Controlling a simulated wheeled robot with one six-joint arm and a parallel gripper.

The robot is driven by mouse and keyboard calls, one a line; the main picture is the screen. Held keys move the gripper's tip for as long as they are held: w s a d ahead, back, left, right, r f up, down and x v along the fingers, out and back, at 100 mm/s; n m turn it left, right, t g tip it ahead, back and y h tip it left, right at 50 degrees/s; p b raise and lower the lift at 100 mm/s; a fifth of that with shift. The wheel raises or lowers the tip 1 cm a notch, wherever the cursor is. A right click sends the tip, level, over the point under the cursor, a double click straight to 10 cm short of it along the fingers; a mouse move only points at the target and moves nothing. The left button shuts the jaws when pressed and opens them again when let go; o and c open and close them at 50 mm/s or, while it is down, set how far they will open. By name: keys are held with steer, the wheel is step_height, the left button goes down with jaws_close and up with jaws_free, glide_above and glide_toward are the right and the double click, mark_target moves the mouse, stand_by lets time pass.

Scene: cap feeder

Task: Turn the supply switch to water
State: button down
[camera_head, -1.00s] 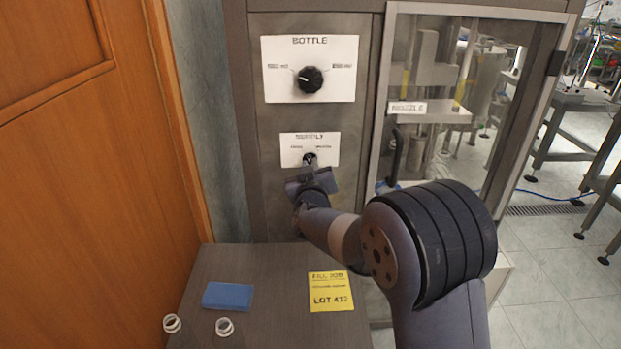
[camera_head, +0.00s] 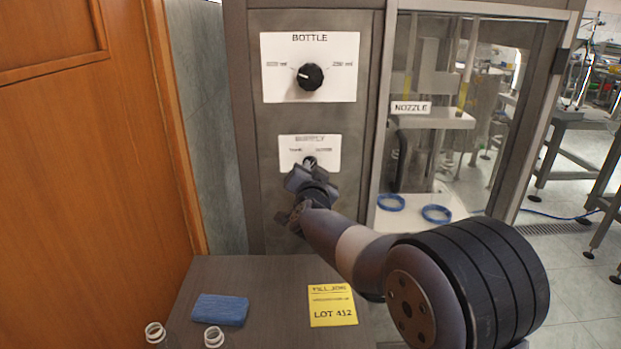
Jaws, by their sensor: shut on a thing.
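The supply switch (camera_head: 310,160) is a small dark knob on a white plate (camera_head: 325,154) headed SUPPLY, with two blurred position labels above the knob. The plate is on the grey cabinet front. My gripper (camera_head: 309,168) is at the knob and shut on it, reaching from below. The gripper's body covers the lower part of the plate and most of the knob, so which label the switch points to cannot be told.
Above is the BOTTLE plate (camera_head: 340,85) with a larger black knob (camera_head: 310,77). To the right, a glazed cabinet holds the NOZZLE label (camera_head: 410,108) and blue rings (camera_head: 436,214).

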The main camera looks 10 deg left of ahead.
steer(key=shift+m+b, duration=0.5)
steer(key=shift+m, duration=0.6)
steer(key=c, duration=1.5)
jaws_free()
steer(key=shift+o, duration=0.2)
steer(key=shift+s, duration=0.1)
steer(key=v, duration=1)
steer(key=shift+s, duration=0.3)
steer(key=shift+d, duration=0.1)
